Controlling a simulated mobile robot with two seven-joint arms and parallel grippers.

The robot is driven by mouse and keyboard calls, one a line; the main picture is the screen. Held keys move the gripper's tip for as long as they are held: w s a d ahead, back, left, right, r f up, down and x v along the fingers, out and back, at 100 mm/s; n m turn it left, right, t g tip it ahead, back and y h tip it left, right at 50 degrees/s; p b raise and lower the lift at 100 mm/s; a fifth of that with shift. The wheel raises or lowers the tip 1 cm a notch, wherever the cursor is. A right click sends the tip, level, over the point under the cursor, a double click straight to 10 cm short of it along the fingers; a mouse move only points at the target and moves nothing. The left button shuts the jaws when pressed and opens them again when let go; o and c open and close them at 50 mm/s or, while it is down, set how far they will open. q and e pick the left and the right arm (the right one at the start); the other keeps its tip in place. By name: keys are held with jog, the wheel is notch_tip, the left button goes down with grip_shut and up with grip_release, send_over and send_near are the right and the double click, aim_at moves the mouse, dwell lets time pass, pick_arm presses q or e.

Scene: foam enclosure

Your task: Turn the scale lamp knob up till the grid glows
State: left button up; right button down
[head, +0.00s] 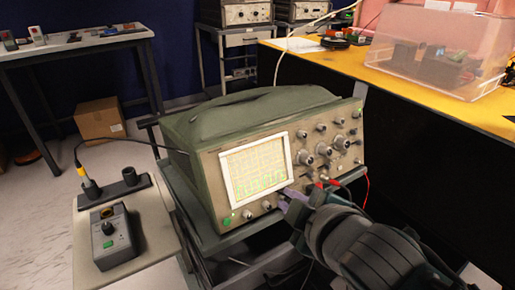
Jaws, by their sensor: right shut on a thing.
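The oscilloscope (210,150) stands on a cart with its panel turned toward the right front. Its screen (258,165) is pale, with a faint grid and green marks along its lower part. My right gripper (286,198) is at the panel's lower edge, just below the screen's lower right corner. Its fingers are shut on a small knob there, apparently the scale lamp knob, which they mostly hide. Other small knobs (266,205) sit to the left in the same low row. My left gripper is not in view.
A side table (160,225) at the left holds a small grey device (115,235). A yellow bench (400,85) with a clear box (440,50) stands behind.

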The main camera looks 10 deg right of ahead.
dwell(0.3)
jog(key=c, duration=1.2)
grip_release()
jog(key=shift+o, duration=0.2)
jog(key=p+v, duration=0.4)
jog(key=v, duration=0.6)
jog(key=shift+d, duration=0.1)
